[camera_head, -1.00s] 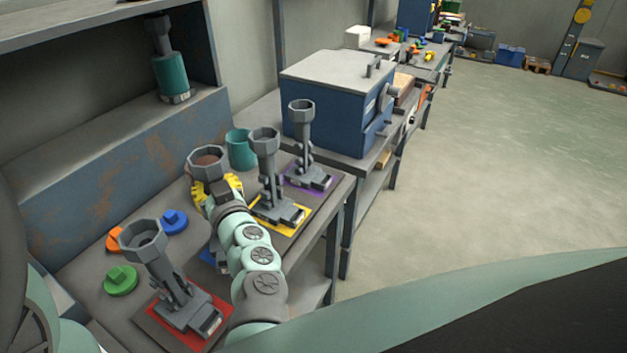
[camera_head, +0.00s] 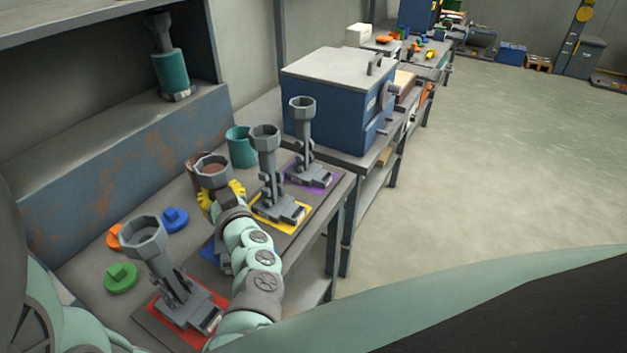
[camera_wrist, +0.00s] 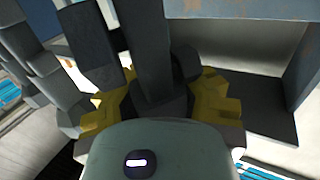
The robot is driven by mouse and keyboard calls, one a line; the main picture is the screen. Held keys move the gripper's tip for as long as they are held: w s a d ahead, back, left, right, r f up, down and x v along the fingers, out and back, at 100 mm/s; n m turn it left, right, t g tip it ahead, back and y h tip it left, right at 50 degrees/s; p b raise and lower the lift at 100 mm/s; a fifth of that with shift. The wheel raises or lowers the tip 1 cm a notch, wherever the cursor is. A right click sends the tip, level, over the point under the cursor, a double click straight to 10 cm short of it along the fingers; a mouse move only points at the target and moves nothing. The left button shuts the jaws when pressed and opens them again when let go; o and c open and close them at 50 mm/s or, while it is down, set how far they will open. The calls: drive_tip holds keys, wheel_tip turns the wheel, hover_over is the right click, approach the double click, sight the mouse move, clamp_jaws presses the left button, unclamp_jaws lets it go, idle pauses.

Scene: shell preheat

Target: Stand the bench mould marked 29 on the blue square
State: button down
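A grey mould with a hexagonal cup (camera_head: 213,168) is in the middle of the bench in the head view. My gripper (camera_head: 222,197), with yellow pads, is shut on its stem below the cup. In the wrist view the grey stem (camera_wrist: 148,50) stands between my gripper's pads (camera_wrist: 160,100). The blue square (camera_head: 208,250) shows in part below it; my arm hides the rest. I cannot tell whether the mould's foot touches the square. Similar moulds stand on the red square (camera_head: 152,326), yellow square (camera_head: 286,226) and purple square (camera_head: 318,184). No number is readable.
A teal pot (camera_head: 240,148) and a brown pot (camera_head: 193,178) stand behind the held mould. A blue box (camera_head: 325,110) is beyond. A teal holder (camera_head: 171,75) with a grey piece stands on the shelf.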

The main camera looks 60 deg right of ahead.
drive_tip(key=c, duration=1)
unclamp_jaws()
drive_tip(key=b+v, duration=0.1)
drive_tip(key=v, duration=1.1)
drive_tip(key=shift+d+r+b, duration=0.1)
drive_tip(key=shift+b, duration=0.2)
